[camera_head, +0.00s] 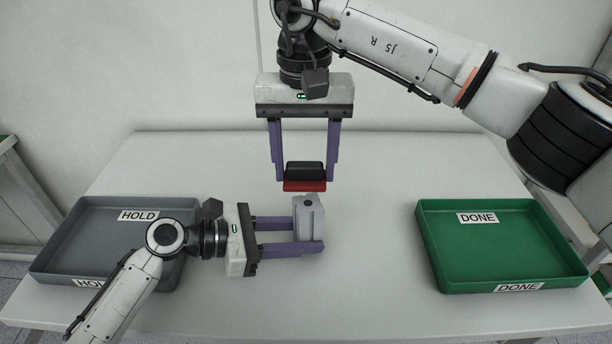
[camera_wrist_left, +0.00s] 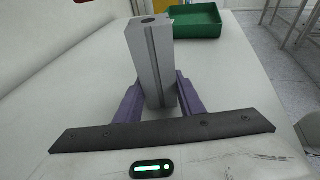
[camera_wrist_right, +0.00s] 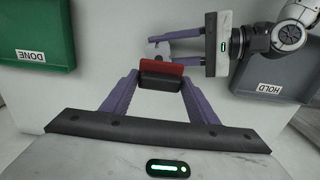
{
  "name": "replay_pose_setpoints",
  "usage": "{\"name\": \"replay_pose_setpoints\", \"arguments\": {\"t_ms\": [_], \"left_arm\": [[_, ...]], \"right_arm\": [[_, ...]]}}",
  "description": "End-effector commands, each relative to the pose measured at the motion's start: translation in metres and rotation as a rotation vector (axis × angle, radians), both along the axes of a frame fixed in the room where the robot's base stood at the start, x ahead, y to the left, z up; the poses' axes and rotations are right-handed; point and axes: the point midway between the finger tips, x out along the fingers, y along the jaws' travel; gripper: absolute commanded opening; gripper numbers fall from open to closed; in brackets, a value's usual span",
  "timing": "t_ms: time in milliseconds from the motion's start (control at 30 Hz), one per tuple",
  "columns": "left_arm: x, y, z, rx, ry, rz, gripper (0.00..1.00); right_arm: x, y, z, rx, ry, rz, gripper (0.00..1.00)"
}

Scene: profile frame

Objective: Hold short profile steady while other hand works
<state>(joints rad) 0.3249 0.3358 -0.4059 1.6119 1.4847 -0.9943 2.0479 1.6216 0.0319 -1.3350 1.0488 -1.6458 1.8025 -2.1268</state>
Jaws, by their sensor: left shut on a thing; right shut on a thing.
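The short profile (camera_head: 309,217) is a grey upright block with a hole in its top, standing near the middle of the table. My left gripper (camera_head: 308,236) is shut on it from the left. In the left wrist view the profile (camera_wrist_left: 150,60) stands between the purple fingers, its slotted side showing. My right gripper (camera_head: 305,178) points down above and slightly behind the profile. It is shut on a black and red block (camera_head: 305,184), red side lowest. In the right wrist view this block (camera_wrist_right: 161,80) partly hides the profile. I cannot tell whether the two touch.
A grey tray (camera_head: 60,232) labelled HOLD is on the table at the left, partly behind my left arm. A green tray (camera_head: 432,250) labelled DONE is at the right. Both look empty.

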Motion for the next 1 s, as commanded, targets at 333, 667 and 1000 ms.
{"name": "replay_pose_setpoints", "arguments": {"t_ms": [333, 667, 1000], "left_arm": [[0.000, 0.000, 0.000, 0.000, 0.001, 0.000, 0.23], [0.000, 0.000, 0.000, 0.000, 0.001, 0.000, 0.23], [0.000, 0.000, 0.000, 0.000, 0.001, 0.000, 0.23]], "right_arm": [[0.000, 0.001, 0.033, 0.001, -0.002, 0.001, 0.24], [0.000, 0.000, 0.053, 0.001, -0.001, 0.001, 0.24], [0.000, 0.000, 0.053, 0.001, -0.001, 0.001, 0.24]]}}
